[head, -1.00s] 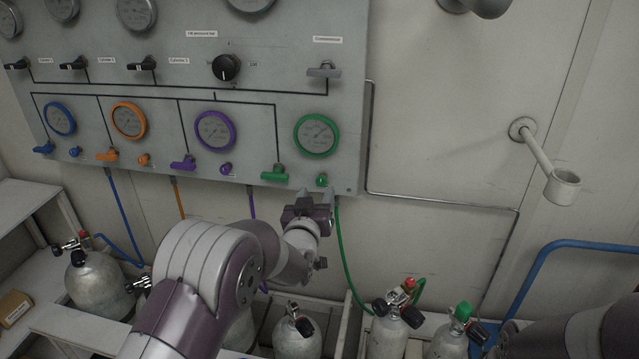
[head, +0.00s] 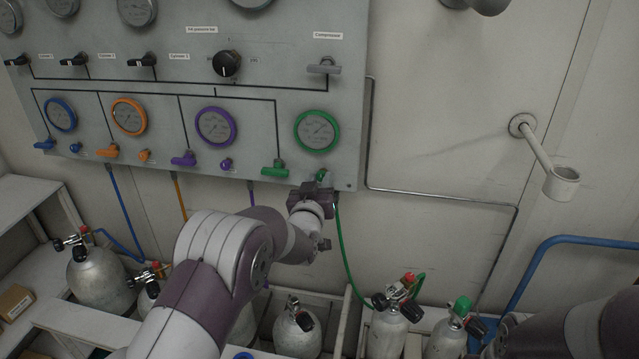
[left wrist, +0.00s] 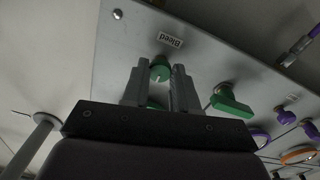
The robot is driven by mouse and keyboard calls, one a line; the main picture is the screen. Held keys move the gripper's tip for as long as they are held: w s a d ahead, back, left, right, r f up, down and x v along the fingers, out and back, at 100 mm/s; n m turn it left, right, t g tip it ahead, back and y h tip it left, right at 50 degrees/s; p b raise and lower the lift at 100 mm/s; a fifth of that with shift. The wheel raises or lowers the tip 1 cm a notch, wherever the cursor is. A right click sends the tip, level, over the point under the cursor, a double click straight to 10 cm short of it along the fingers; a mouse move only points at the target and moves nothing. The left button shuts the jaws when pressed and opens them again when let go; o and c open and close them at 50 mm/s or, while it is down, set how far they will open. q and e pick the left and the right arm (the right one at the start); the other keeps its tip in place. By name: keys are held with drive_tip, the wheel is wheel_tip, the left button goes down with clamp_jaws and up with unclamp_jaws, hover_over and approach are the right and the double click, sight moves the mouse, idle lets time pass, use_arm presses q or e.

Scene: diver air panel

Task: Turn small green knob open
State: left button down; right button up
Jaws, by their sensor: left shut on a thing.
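The small green knob (head: 321,175) sits low on the grey panel, below the green-ringed gauge (head: 317,131) and right of the larger green lever valve (head: 275,168). In the left wrist view the small green knob (left wrist: 160,69) lies between my left gripper's fingertips, under a label that reads "Bleed". My left gripper (head: 318,186) reaches up to it from below and is shut on it. Its fingers partly hide the knob in the head view. The left wrist view also shows the green lever valve (left wrist: 233,103) beside the fingers. My right gripper is not in view.
Purple (head: 184,158), orange (head: 107,152) and blue (head: 45,145) levers with small knobs run leftward along the panel. A green hose (head: 346,260) hangs below. Gas cylinders (head: 388,335) stand underneath.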

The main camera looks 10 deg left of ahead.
use_arm(q)
drive_tip(key=n+b, duration=0.3)
drive_tip(key=b, duration=0.1)
drive_tip(key=n+b, duration=0.3)
drive_tip(key=b, duration=0.1)
drive_tip(key=n+b, duration=0.3)
drive_tip(key=b, duration=0.1)
drive_tip(key=shift+f, duration=0.4)
drive_tip(key=n+b, duration=0.9)
drive_tip(key=b, duration=0.2)
drive_tip(key=shift+r, duration=0.1)
drive_tip(key=n+b, duration=0.2)
drive_tip(key=n, duration=0.1)
drive_tip(key=shift+r+b, duration=0.1)
drive_tip(key=shift+b, duration=0.25)
drive_tip(key=n+b, duration=0.1)
drive_tip(key=n, duration=0.1)
drive_tip(key=shift+n, duration=0.4)
drive_tip(key=n+b, duration=0.1)
drive_tip(key=n, duration=0.2)
drive_tip(key=shift+r+n, duration=0.1)
drive_tip(key=shift+n, duration=0.2)
drive_tip(key=shift+n+b, duration=0.75)
drive_tip(key=shift+n, duration=1.45)
drive_tip(key=c, duration=0.9)
unclamp_jaws()
drive_tip(key=shift+o, duration=0.2)
drive_tip(key=shift+r, duration=0.1)
